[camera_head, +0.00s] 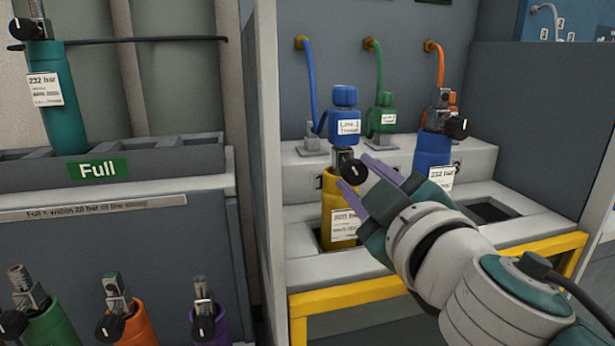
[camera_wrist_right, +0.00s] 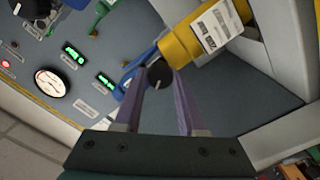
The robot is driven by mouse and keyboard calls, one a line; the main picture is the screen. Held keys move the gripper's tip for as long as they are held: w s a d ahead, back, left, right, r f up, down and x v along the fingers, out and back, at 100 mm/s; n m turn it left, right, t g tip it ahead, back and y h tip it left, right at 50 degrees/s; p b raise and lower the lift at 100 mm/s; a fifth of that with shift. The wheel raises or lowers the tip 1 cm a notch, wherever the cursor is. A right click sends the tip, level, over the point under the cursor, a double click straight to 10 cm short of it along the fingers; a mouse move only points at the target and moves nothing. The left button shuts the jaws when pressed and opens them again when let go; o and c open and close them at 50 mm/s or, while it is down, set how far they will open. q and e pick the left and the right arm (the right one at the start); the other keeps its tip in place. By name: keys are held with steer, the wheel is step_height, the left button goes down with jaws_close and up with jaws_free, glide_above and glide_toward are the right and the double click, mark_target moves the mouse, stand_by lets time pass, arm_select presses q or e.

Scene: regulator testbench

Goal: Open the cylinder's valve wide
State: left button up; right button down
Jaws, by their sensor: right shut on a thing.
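A yellow cylinder (camera_head: 341,215) with a white label stands upright in a slot of the bench. It also shows in the wrist view (camera_wrist_right: 182,46). Its valve has a round black knob (camera_head: 353,172) with a white mark. In the wrist view the knob (camera_wrist_right: 160,74) sits between the purple fingertips. My right gripper (camera_head: 366,175) reaches in from the right and is shut on the knob. A blue regulator (camera_head: 343,97) with a white tag is just above the yellow cylinder's valve; I cannot tell how firmly they join. My left gripper is not in view.
A blue cylinder (camera_head: 431,149) stands right of the yellow one. A green regulator (camera_head: 384,112) hangs behind. A yellow rail (camera_head: 350,294) edges the bench. At left, a rack marked Full (camera_head: 97,168) holds a teal cylinder (camera_head: 62,105). The wrist view shows a round gauge (camera_wrist_right: 52,83).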

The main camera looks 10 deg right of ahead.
steer(key=n, duration=0.4)
steer(key=shift+n, duration=0.4)
steer(key=n, duration=0.4)
steer(key=shift+n, duration=0.3)
steer(key=n+p, duration=0.1)
steer(key=n, duration=0.3)
steer(key=shift+n+p, duration=0.4)
steer(key=shift+n, duration=1.6)
steer(key=shift+c, duration=2.4)
jaws_free()
